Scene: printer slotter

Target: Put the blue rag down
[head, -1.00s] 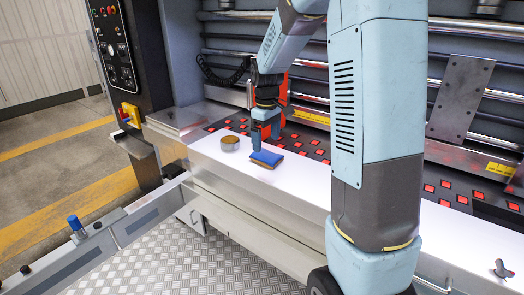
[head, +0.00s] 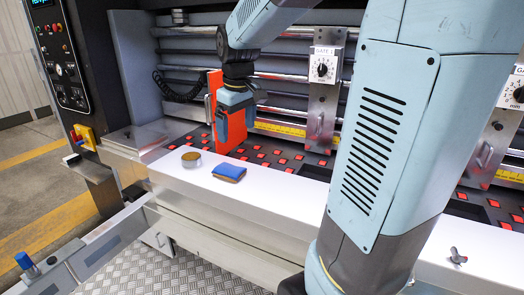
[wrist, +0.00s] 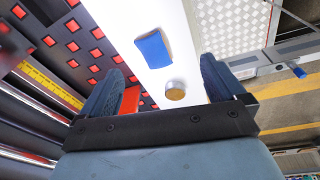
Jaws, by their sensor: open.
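The blue rag (head: 229,172) lies on the white ledge of the machine, with a brown layer showing along its lower edge. It also shows in the wrist view (wrist: 153,50), flat on the white surface. My gripper (head: 235,112) is above and behind the rag in the head view, apart from it. In the wrist view its two fingers (wrist: 160,88) are spread wide with nothing held between them.
A round tin (head: 191,159) with a brown top stands on the ledge left of the rag. An orange-red upright part (head: 232,125) is close by my gripper. Red-squared panels (head: 270,157) lie behind the ledge.

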